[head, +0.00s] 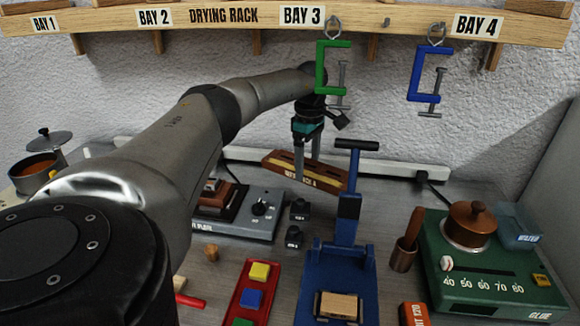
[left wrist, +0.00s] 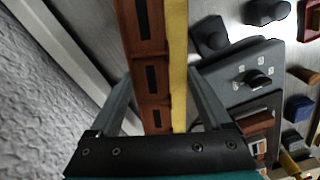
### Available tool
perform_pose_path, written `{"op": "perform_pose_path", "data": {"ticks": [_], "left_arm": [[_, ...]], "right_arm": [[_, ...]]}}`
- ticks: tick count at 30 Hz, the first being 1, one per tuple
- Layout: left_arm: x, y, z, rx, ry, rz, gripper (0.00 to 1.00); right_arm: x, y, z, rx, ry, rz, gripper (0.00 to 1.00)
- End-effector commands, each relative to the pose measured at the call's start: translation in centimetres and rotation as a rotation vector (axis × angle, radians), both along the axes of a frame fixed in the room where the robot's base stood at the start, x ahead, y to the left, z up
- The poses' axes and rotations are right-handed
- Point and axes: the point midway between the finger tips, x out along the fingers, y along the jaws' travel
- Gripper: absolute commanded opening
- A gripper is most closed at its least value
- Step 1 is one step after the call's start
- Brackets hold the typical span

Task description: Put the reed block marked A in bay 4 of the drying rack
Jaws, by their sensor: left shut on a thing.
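The reed block (head: 333,179) is a long brown wooden bar with a yellow strip and a label ending in A. My left gripper (head: 307,172) points down and is shut on it near its middle, at the back of the bench. In the left wrist view the block (left wrist: 150,60) runs between the two fingers, its dark slots showing. I cannot tell whether it touches the bench. The drying rack (head: 380,20) is a wooden shelf on the wall above. Its bay 4 label (head: 477,25) is at the right end. My right gripper is not in view.
A green clamp (head: 320,68) and a blue clamp (head: 415,75) hang below the rack's front edge. A blue press (head: 350,210), a green glue heater (head: 490,265), a grey hot plate (head: 262,210) and a red tray (head: 246,300) crowd the bench. A pot (head: 40,165) stands far left.

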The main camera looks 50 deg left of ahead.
Motion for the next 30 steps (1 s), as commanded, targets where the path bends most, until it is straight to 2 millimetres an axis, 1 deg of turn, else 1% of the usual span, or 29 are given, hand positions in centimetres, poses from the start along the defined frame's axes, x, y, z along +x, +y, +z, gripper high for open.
{"op": "perform_pose_path", "data": {"ticks": [1, 7, 10, 13, 15, 18, 24, 25, 27, 30], "left_arm": [[0.0, 0.0, -0.8, -0.001, -0.001, 0.0, 0.0], [0.1, 0.0, -2.3, 0.0, -0.002, 0.0, 0.0], [0.0, 0.0, -3.7, 0.0, 0.0, 0.0, 0.0], [0.0, 0.0, -5.1, -0.001, -0.001, -0.001, 0.0], [0.1, -0.1, -5.3, -0.001, -0.003, -0.001, 0.0], [0.1, -0.1, -5.2, -0.001, -0.003, -0.001, 0.0], [0.1, 0.0, -5.5, -0.001, -0.003, -0.001, 0.0], [0.1, -0.1, -5.6, 0.0, -0.002, -0.001, 0.83], [0.0, 0.0, -5.5, 0.0, -0.002, -0.001, 0.91], [0.0, 0.0, -5.5, 0.0, -0.002, -0.001, 1.0]], "right_arm": [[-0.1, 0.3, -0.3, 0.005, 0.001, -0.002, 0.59], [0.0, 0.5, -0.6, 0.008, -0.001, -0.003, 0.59], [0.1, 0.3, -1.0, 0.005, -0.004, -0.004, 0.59], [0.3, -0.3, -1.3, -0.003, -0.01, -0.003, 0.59], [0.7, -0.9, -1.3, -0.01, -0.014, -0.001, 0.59], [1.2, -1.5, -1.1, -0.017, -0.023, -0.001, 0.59], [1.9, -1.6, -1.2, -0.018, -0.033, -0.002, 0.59], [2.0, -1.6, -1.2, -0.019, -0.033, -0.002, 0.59], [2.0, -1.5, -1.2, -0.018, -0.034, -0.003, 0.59], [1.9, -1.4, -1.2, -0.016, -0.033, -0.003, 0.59]]}}
